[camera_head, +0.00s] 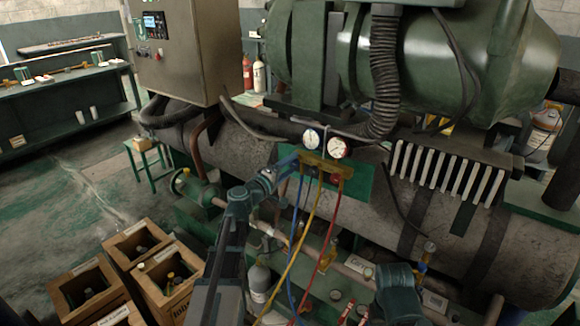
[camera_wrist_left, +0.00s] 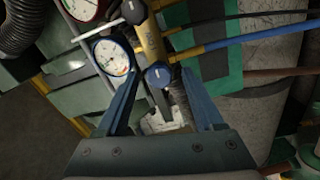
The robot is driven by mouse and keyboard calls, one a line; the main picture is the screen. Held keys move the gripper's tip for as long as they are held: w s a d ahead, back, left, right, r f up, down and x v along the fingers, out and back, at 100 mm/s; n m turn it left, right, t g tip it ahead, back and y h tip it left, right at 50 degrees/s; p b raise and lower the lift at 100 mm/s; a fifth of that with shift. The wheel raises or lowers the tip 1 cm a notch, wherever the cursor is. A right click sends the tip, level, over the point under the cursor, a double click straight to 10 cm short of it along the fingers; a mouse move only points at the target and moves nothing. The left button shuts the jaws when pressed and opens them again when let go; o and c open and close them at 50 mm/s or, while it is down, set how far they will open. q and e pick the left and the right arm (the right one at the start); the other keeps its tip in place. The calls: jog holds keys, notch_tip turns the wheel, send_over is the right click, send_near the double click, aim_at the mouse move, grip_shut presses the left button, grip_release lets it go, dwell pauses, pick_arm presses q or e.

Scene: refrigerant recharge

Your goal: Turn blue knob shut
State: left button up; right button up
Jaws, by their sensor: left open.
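The blue knob (camera_wrist_left: 158,75) shows in the left wrist view at the lower end of the yellow manifold body (camera_wrist_left: 150,42). My left gripper (camera_wrist_left: 160,78) is open, with one finger on each side of the knob. I see gaps between the fingers and the knob in that view. In the head view, my left gripper (camera_head: 285,166) reaches the left end of the yellow manifold (camera_head: 326,168), and the blue knob is hidden or too small to make out there. The blue-rimmed gauge (camera_wrist_left: 112,57) sits left of the knob. My right gripper is not visible.
A red-rimmed gauge (camera_head: 337,148) sits beside the blue one on the green plate (camera_head: 358,184). Blue, yellow and red hoses (camera_head: 318,235) hang below the manifold. A large grey tank (camera_head: 440,215) stands behind. Wooden crates (camera_head: 88,288) stand on the floor at lower left.

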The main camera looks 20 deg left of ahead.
pick_arm(q)
jog(key=v, duration=1.3)
jog(key=shift+s, duration=0.3)
jog(key=shift+a, duration=0.1)
jog(key=s+d+f+m+g+h+p, duration=0.1)
jog(key=s+d+f+m+g, duration=0.2)
jog(key=d, duration=0.5)
jog(key=d+f+m+g+h+p, duration=0.1)
jog(key=d+f+m+g, duration=0.3)
jog(key=d, duration=0.4)
jog(key=s+d+f+m+g+h+p, duration=0.1)
jog(key=s+d+f+m+g+h, duration=0.2)
jog(key=d, duration=0.5)
jog(key=s+d+f+m+g+y+p, duration=0.1)
jog(key=s+d+f+m+g+y, duration=0.1)
jog(key=s+f+m+g+y, duration=0.1)
jog(key=s+d+f+m+g+y+p, duration=0.2)
jog(key=s+m+g+y, duration=0.1)
jog(key=s+y, duration=0.5)
jog(key=shift+s+d+f+g, duration=0.15)
jog(key=shift+s+f+g, duration=0.2)
jog(key=shift+s+g, duration=0.65)
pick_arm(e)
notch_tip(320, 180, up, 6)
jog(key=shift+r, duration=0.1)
